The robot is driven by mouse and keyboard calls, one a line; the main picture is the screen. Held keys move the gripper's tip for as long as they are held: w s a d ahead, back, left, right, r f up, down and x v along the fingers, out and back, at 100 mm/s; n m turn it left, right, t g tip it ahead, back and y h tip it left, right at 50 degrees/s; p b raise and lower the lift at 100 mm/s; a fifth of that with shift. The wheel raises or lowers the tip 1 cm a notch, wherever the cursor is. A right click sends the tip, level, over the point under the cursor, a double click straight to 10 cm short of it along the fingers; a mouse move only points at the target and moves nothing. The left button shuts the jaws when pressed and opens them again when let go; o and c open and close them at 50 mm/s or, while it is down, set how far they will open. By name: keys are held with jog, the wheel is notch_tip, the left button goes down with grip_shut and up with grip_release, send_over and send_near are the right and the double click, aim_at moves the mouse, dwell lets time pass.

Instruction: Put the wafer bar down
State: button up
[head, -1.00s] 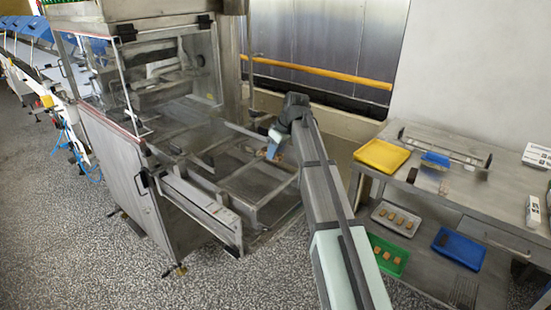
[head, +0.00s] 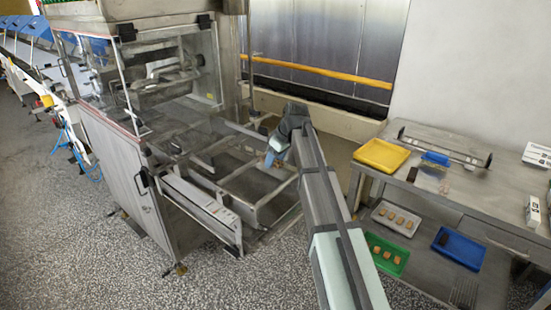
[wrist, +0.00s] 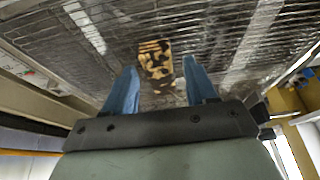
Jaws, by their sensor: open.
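The wafer bar (wrist: 155,62) is tan with dark brown patches and lies on the wire mesh (wrist: 95,62) in the wrist view. My gripper (wrist: 159,72) is open. Its two blue fingers stand one on each side of the bar's near end, with a gap showing on both sides. The bar's far part reaches past the fingertips. In the head view my gripper (head: 272,154) is small, low over the frame bed of the enrober machine (head: 150,190), and the bar cannot be made out clearly there.
A bench on the right holds a yellow tray (head: 381,155) and a small blue item (head: 436,158). Its lower shelf bears a white tray (head: 378,217) and a green tray (head: 374,243), both with small bars, and a blue tray (head: 458,248). Metal rails surround the mesh.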

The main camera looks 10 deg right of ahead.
jog(key=v, duration=1.2)
jog(key=shift+r, duration=0.15)
